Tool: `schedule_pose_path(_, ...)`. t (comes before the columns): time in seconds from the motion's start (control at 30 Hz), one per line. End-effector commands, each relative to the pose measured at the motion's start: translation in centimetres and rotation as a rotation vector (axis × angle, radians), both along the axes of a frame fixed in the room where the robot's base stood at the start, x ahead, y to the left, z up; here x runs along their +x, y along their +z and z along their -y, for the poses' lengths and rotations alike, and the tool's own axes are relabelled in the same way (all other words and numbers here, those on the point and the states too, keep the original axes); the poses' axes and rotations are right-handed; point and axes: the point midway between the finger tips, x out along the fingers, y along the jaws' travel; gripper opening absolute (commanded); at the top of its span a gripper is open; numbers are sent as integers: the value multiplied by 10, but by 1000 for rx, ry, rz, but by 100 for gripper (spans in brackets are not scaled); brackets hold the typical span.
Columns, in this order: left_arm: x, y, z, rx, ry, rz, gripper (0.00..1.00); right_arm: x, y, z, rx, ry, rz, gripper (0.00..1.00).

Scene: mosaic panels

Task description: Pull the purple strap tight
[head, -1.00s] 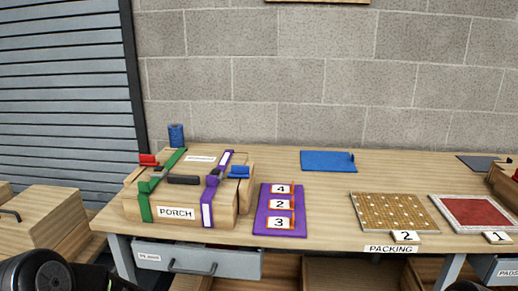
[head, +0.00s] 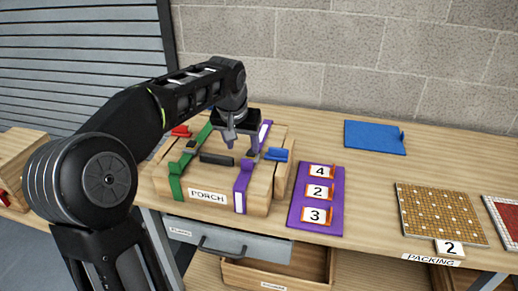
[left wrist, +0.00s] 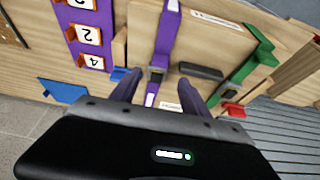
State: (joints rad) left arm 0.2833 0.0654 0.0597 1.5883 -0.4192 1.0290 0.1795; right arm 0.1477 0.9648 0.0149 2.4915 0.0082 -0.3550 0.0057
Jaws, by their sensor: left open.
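The purple strap (head: 241,188) runs over the wooden crate (head: 264,204) labelled PORCH, right of the green strap, and has white sections. It also shows in the left wrist view (left wrist: 168,32), with a dark buckle (left wrist: 156,75) on it. My left gripper (head: 240,145) is open above the crate top, near the purple strap. In the left wrist view its two fingers (left wrist: 165,92) point toward the crate with the purple strap between them in the picture; I see no contact. The gripper hides part of the strap in the head view. My right gripper is out of view.
A green strap (head: 174,185), black handle (head: 216,159), red piece (head: 180,131) and blue piece (head: 276,154) are on the crate. Right of it lie a purple board (head: 338,222) with number cards, a blue mat (head: 375,138) and a mosaic panel (head: 440,213). A drawer (head: 270,270) below stands open.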

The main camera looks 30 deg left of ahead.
Motion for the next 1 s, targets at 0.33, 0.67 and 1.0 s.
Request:
schedule_pose_path(0.33,2,-6,0,-2,-1,-3,54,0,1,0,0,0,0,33)
schedule_pose_path(0.67,17,-46,-6,-1,-1,-5,54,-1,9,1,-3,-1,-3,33)
schedule_pose_path(1.0,29,-74,-9,-1,-1,0,54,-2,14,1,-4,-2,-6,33)
